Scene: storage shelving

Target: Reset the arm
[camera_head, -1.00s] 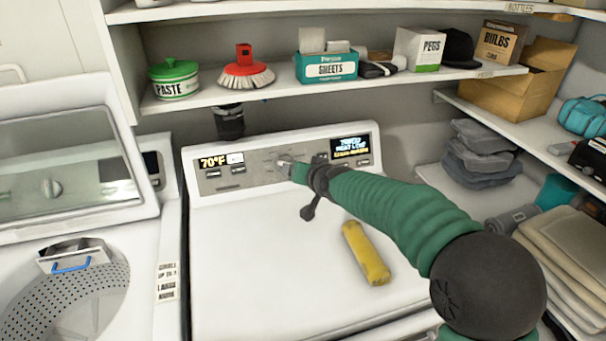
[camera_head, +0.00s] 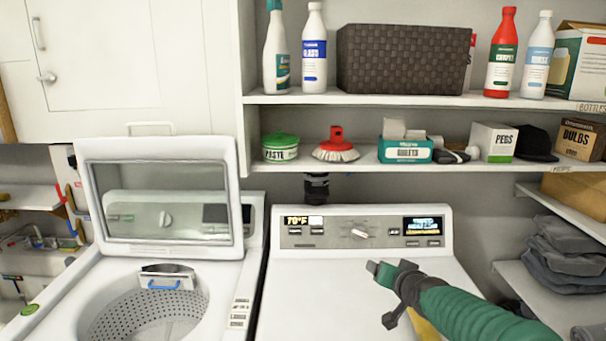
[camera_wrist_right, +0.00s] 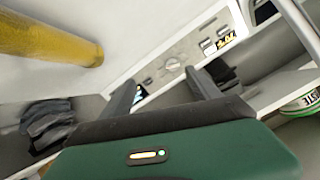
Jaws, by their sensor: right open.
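My right arm, in a green sleeve, comes in from the lower right in the head view. Its dark gripper (camera_head: 380,270) is over the white top of the dryer (camera_head: 320,290), a little in front of the control panel (camera_head: 365,229). In the right wrist view the two fingers (camera_wrist_right: 162,92) stand apart with nothing between them. My left gripper is not in view.
The washer's lid (camera_head: 160,195) stands open at left. Shelves above hold a paste tub (camera_head: 281,150), a red brush (camera_head: 336,147) and bottles. Folded grey cloths (camera_head: 570,245) lie at right.

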